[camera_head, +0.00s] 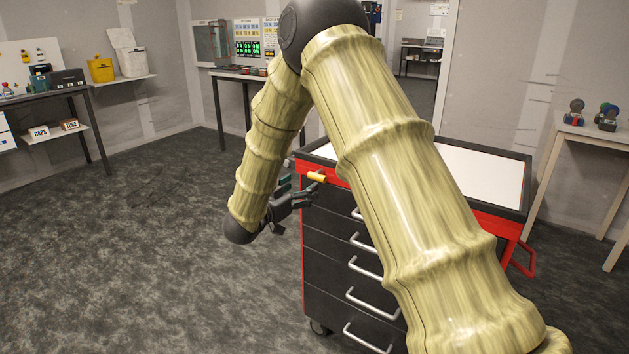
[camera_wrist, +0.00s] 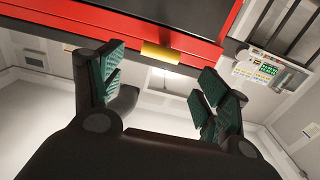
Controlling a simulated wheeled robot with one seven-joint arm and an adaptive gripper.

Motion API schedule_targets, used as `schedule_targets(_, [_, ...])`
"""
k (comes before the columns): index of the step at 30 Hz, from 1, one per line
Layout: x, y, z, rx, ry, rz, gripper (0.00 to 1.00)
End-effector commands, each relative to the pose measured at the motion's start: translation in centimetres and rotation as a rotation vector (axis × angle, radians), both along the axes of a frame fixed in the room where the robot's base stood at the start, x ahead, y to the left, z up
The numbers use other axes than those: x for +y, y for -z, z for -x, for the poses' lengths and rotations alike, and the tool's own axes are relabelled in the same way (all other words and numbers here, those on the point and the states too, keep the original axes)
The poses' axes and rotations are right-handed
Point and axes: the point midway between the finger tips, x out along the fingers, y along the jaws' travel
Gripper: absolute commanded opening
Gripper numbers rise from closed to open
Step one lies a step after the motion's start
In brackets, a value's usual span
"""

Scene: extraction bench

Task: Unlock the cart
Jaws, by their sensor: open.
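The cart (camera_head: 310,240) is a red-framed cabinet with black drawers, silver handles and a white top; my arm hides part of its front. A small yellow tab (camera_head: 316,177) sticks out at its upper left front corner. My gripper (camera_head: 290,198) is just left of and below that tab, by the cart's left edge. In the wrist view, the yellow tab (camera_wrist: 160,52) shows on the red edge, beyond the gap between the green-padded fingers of my gripper (camera_wrist: 157,88). The fingers are apart and nothing is held.
A red side handle (camera_head: 523,260) juts from the cart's right side, and a caster (camera_head: 320,327) shows below. A side table (camera_head: 590,132) stands at the right. Benches stand along the left and back walls. The carpet (camera_head: 130,250) left of the cart is clear.

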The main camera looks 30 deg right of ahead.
Motion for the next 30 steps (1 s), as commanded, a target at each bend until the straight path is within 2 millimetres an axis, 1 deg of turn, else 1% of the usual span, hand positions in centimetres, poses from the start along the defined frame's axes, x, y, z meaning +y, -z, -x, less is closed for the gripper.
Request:
schedule_targets(1, [-0.9,0.0,-0.3,-0.001,0.002,-0.001,0.75])
schedule_targets(3, [-2.0,0.0,-0.8,-0.001,0.001,-0.001,0.75])
schedule_targets(9, [-4.8,0.1,-1.9,-0.001,0.001,-0.001,0.75])
schedule_targets(15, [-6.6,0.1,-2.8,0.0,-0.002,-0.001,0.75])
schedule_targets(21, [-7.2,0.1,-3.0,0.002,-0.002,-0.001,0.75])
schedule_targets(28, [-7.2,0.1,-3.0,0.001,-0.002,-0.001,0.75])
schedule_targets(30, [-7.2,0.1,-3.0,0.001,-0.002,-0.001,0.62])
